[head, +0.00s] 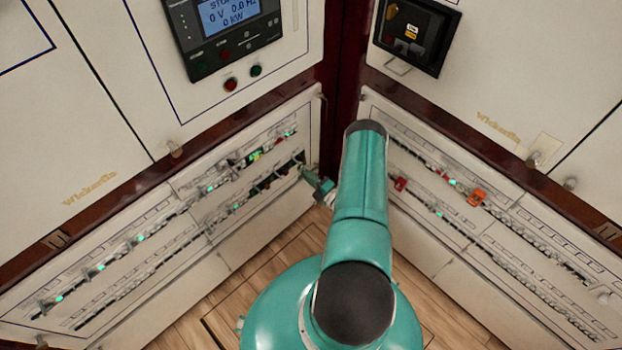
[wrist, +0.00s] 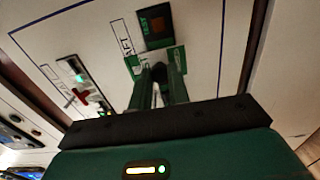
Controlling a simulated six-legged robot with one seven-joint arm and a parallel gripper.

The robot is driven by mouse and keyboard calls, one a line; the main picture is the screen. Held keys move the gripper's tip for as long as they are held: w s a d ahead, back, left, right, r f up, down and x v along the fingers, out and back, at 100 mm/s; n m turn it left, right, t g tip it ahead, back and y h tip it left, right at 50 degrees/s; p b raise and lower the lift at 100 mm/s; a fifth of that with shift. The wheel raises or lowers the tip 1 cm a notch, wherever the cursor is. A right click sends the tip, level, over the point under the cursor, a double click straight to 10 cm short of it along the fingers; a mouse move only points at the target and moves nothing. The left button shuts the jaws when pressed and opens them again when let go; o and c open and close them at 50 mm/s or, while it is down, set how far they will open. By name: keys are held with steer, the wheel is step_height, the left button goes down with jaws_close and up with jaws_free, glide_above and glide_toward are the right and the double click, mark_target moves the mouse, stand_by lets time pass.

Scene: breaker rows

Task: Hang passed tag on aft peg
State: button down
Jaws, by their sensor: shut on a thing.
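In the wrist view my gripper (wrist: 160,73) is shut on a green tag with white markings (wrist: 134,65), which I take for the passed tag. Parts of the tag show on both sides of the fingers; its middle is hidden. The tag is in front of a pale panel, close to the printed word AFT (wrist: 126,38). I cannot tell if it touches the panel. No peg can be made out there; the fingers and tag cover that spot. In the head view my gripper (head: 324,189) is by the right end of the left breaker panel (head: 232,262).
A square with a green TEST label and dark reddish centre (wrist: 157,28) is just above the tag. A red cross-shaped piece (wrist: 87,97) is at left. The right breaker panel (head: 470,262) carries orange (head: 477,197) and red (head: 400,184) pieces. The wooden floor (head: 215,305) is clear.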

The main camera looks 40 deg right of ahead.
steer(key=shift+w, duration=0.75)
steer(key=c, duration=1.3)
jaws_free()
steer(key=shift+w, duration=0.1)
steer(key=shift+o, duration=0.2)
steer(key=s, duration=1.4)
steer(key=shift+d, duration=0.15)
stand_by(2.9)
